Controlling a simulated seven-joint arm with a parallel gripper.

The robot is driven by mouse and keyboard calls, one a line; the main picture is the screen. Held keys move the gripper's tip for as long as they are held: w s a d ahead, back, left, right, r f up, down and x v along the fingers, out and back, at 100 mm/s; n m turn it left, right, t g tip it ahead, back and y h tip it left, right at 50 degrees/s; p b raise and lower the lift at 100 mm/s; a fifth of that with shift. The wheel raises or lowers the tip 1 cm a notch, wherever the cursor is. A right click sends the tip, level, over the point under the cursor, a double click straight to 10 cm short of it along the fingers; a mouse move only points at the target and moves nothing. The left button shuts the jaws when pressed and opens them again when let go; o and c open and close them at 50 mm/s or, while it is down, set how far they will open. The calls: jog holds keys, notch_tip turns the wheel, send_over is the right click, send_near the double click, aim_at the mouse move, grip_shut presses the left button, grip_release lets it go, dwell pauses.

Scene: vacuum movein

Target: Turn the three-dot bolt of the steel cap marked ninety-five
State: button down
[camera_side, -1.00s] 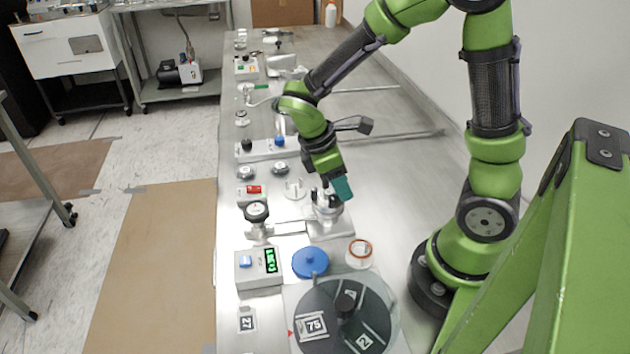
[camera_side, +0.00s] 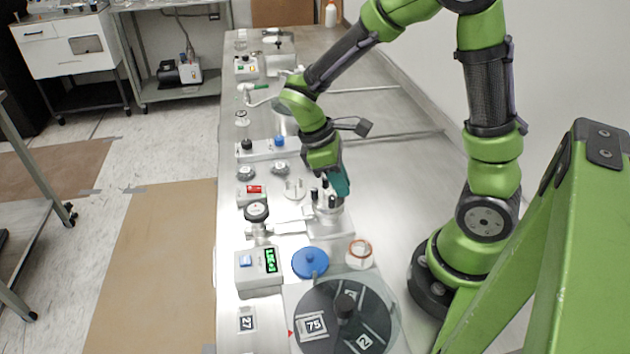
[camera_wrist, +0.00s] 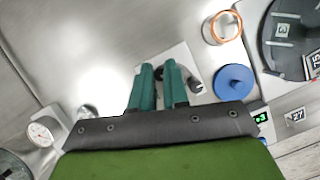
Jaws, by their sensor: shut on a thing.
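The round steel cap (camera_side: 327,216) with black bolt knobs sits on a metal block in the middle of the bench. My gripper (camera_side: 342,192) points down at the cap's back right side. Its teal fingers are closed around a dark bolt, mostly hidden by them. In the wrist view my gripper (camera_wrist: 159,72) has both fingers close together over the pale block, with a dark bolt top between them. Another black bolt (camera_wrist: 195,86) stands just right of the fingers. I cannot read the dots on the bolts or a ninety-five mark.
A blue lid (camera_side: 310,262) and a copper-rimmed ring (camera_side: 359,253) lie in front of the cap. A dark round plate (camera_side: 345,315) marked 75 is nearer. Bench right of the cap is clear.

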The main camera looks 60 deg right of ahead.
jog(key=shift+w+m+y, duration=0.1)
jog(key=shift+m+y, duration=0.4)
jog(key=shift+m, duration=0.8)
jog(key=shift+d, duration=0.1)
jog(key=c, duration=1.1)
grip_release()
jog(key=shift+r, duration=0.1)
jog(key=v, duration=1.6)
jog(key=shift+w+r, duration=0.25)
jog(key=shift+w, duration=0.1)
